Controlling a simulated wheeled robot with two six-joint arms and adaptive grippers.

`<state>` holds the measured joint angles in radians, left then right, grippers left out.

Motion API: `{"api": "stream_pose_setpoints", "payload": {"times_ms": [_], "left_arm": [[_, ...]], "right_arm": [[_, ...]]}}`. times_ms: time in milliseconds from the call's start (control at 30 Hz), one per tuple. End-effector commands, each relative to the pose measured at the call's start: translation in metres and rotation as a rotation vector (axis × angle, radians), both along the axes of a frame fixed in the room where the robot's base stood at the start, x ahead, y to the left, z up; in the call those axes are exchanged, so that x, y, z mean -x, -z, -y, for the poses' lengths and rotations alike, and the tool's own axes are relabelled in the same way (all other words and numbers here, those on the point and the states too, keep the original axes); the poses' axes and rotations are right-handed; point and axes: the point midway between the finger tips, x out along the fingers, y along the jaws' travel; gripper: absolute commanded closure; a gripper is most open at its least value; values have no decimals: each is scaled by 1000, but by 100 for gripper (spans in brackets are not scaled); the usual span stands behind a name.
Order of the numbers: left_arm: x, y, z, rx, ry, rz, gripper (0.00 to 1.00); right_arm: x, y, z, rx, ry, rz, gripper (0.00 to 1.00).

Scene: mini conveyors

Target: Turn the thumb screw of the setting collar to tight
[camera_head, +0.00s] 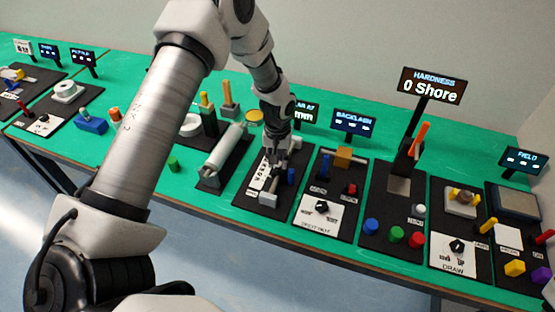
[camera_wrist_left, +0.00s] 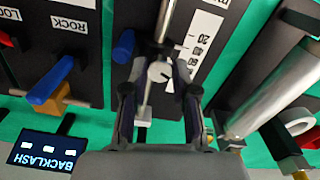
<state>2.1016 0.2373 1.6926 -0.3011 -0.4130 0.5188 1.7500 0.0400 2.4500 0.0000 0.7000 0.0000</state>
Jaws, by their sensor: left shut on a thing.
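In the left wrist view, the thumb screw (camera_wrist_left: 160,73) is a small round grey-white knob with a dark mark on its face. It sits on a thin metal rod (camera_wrist_left: 166,20) beside a white printed scale (camera_wrist_left: 200,42). My left gripper (camera_wrist_left: 160,88) has its two dark fingers on either side of the screw, shut on it. In the head view my left gripper (camera_head: 276,158) is low over the black panel with the white scale (camera_head: 263,171), and it hides the screw and most of the collar. My right gripper is not in view.
A blue peg (camera_wrist_left: 124,46) stands close beside the fingers. A grey cylinder (camera_head: 224,145) lies on the panel to the left. The BACKLASH panel (camera_head: 321,218) with its dial stands to the right. A grey block (camera_head: 268,198) is at the panel's front.

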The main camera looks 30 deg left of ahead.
Motion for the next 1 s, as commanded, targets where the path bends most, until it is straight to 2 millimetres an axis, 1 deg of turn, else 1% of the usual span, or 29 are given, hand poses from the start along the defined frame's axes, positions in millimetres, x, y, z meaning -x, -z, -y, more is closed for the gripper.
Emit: {"api": "stream_pose_setpoints", "payload": {"times_ms": [700,1000], "left_arm": [[1,2,0,0,678,-2,100],[1,2,0,1,942,-3,100]], "right_arm": [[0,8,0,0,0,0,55],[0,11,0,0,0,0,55]]}}
